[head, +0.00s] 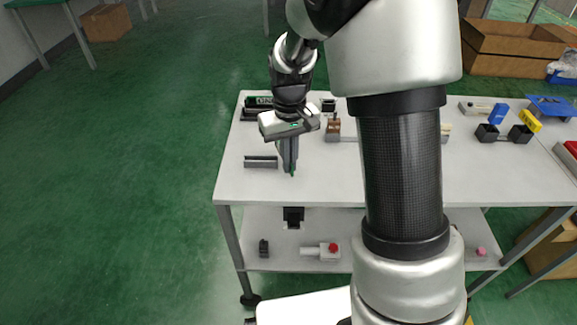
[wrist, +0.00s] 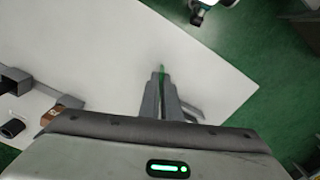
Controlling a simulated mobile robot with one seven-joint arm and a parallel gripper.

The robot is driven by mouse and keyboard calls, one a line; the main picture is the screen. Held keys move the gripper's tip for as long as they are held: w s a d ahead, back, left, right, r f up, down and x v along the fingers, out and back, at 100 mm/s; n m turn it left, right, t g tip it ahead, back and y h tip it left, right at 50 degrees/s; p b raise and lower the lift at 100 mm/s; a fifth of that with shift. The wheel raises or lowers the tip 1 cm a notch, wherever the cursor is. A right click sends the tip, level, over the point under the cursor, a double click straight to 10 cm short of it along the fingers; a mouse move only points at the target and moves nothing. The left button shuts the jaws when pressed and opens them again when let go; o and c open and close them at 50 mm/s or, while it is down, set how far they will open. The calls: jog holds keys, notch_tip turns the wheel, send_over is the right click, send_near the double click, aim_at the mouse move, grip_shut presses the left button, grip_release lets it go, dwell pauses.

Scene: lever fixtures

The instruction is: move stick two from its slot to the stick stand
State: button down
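My gripper (head: 291,172) hangs over the left part of the white table, fingers pointing down and close together. A thin green stick (wrist: 162,72) shows between and just beyond the fingertips in the wrist view, and a bit of green shows at the tips in the head view. I cannot read a number on it. A grey grooved block (head: 261,162) lies just left of the fingertips, partly hidden behind the fingers in the wrist view (wrist: 193,111). A black rack (head: 251,115) stands at the table's back left, partly hidden by my wrist. I cannot tell which fixture is the stand.
A brown block (head: 333,127) stands right of my gripper. Black cups (head: 487,133), a blue block (head: 497,113) and a yellow block (head: 530,121) stand at the right. My arm hides the table's middle. The front left tabletop is clear. A lower shelf (head: 380,253) holds small fixtures.

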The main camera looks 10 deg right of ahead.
jog(key=shift+f, duration=0.6)
jog(key=shift+f, duration=0.45)
jog(key=c, duration=2)
grip_release()
jog(key=shift+r, duration=0.1)
